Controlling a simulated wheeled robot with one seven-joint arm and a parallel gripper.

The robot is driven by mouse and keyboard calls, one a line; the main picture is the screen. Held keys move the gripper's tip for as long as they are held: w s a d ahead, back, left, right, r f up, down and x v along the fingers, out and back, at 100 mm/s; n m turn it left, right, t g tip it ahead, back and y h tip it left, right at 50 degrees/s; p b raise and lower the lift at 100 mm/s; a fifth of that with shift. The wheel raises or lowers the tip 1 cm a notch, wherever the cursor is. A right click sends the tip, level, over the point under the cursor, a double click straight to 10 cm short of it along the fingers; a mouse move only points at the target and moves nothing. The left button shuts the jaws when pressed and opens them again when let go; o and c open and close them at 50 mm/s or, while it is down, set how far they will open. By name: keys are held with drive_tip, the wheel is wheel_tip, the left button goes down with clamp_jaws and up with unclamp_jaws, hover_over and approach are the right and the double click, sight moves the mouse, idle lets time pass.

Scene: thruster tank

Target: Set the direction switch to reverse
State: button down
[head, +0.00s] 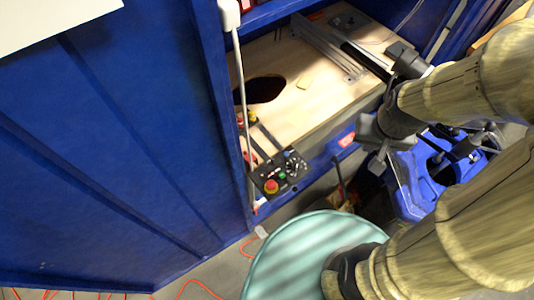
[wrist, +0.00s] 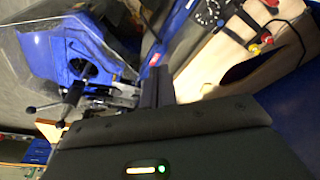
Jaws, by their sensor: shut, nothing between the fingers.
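A black control panel (head: 279,174) is on the front edge of the blue tank frame in the head view. It carries a red button with a yellow collar (head: 271,186), a green button (head: 282,176) and a round dial (head: 293,163). I cannot tell which control is the direction switch, or its setting. The panel also shows at the top of the wrist view (wrist: 208,14), partly cut off. My gripper (head: 376,163) is to the right of the panel, apart from it. In the wrist view its dark fingers (wrist: 157,82) are shut and empty.
A wooden board (head: 315,92) with a dark hole lies inside the blue frame. A tall blue wall (head: 120,140) fills the left. A blue machine (head: 408,185) stands beyond my gripper. A round teal top (head: 305,250) is below the panel.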

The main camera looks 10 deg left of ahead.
drive_tip(key=n+g+b, duration=0.2)
drive_tip(key=n+b, duration=0.5)
drive_tip(key=n, duration=0.1)
hover_over(273, 163)
drive_tip(key=w+a, duration=0.4)
drive_tip(key=w, duration=0.1)
wheel_tip(273, 163, down, 18)
drive_tip(key=shift+s+a+h, duration=0.2)
drive_tip(key=shift+s+h, duration=0.05)
drive_tip(key=shift+h, duration=0.05)
drive_tip(key=f, duration=0.9)
drive_tip(key=shift+w+d+f, duration=0.15)
drive_tip(key=shift+d+f, duration=0.05)
drive_tip(key=shift+d, duration=0.1)
drive_tip(key=shift+d+f+p, duration=0.1)
drive_tip(key=shift+f+p, duration=0.05)
drive_tip(key=shift+p, duration=0.15)
drive_tip(key=shift+s+d+r+p, duration=0.2)
drive_tip(key=shift+s+d+r, duration=0.1)
drive_tip(key=shift+s+d, duration=0.35)
drive_tip(key=shift+s+d+r+p, duration=0.15)
drive_tip(key=shift+s+d+r, duration=0.2)
drive_tip(key=shift+s, duration=0.45)
